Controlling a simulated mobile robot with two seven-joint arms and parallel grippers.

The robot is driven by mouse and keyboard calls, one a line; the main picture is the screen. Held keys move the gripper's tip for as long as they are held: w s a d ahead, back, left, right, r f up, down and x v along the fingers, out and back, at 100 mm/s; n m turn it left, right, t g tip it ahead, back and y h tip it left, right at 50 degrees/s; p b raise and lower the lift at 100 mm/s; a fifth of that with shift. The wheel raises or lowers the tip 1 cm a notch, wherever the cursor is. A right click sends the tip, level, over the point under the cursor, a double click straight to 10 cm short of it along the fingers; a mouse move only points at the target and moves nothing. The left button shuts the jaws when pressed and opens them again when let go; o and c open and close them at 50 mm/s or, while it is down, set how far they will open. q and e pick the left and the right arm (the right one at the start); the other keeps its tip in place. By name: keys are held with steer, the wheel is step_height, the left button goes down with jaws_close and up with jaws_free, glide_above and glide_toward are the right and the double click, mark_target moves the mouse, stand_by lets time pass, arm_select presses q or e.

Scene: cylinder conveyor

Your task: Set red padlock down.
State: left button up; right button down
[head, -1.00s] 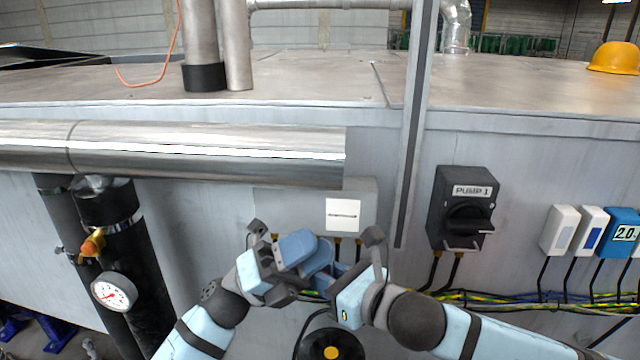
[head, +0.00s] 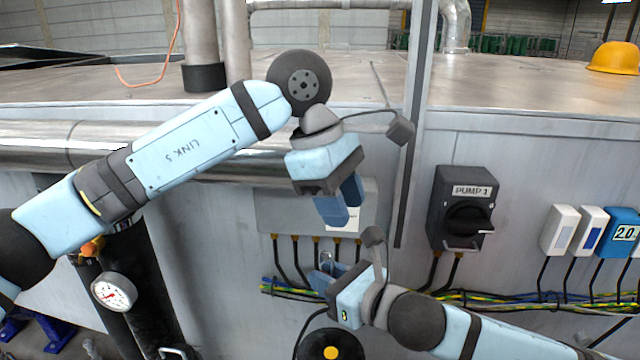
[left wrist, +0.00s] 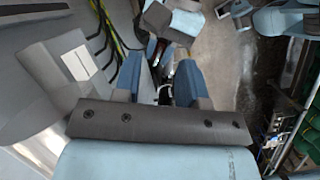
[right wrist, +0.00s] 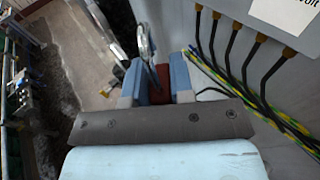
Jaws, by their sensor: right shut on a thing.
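My right gripper (head: 322,276) is shut on the red padlock, low in front of the cabinet wall. In the right wrist view, the padlock's dark red body (right wrist: 162,82) sits between the blue fingers, and its grey metal shackle (right wrist: 146,46) sticks out beyond them. In the head view only the shackle (head: 326,258) shows clearly; the fingers hide the body. My left gripper (head: 338,208) is above the right one, pointing down. In the left wrist view its fingers (left wrist: 160,80) stand apart with a gap between them, so it is open and empty.
A grey box with a white label (head: 342,219) and several cables is on the wall behind the grippers. The PUMP 1 switch (head: 465,208) is to the right. A gauge (head: 112,291) on a black pipe stands at left. A black round thing with a yellow centre (head: 331,352) lies below.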

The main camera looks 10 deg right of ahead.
mark_target(324, 250)
arm_select(q)
steer(key=w+f+y, duration=0.1)
steer(key=f, duration=0.2)
steer(key=w+a+f+t+y, duration=0.1)
steer(key=f, duration=0.3)
steer(key=w+a+f+t+y, duration=0.1)
steer(key=f, duration=0.2)
steer(key=shift+f, duration=0.2)
steer(key=shift+c, duration=0.5)
jaws_close()
arm_select(e)
steer(key=c, duration=0.9)
jaws_free()
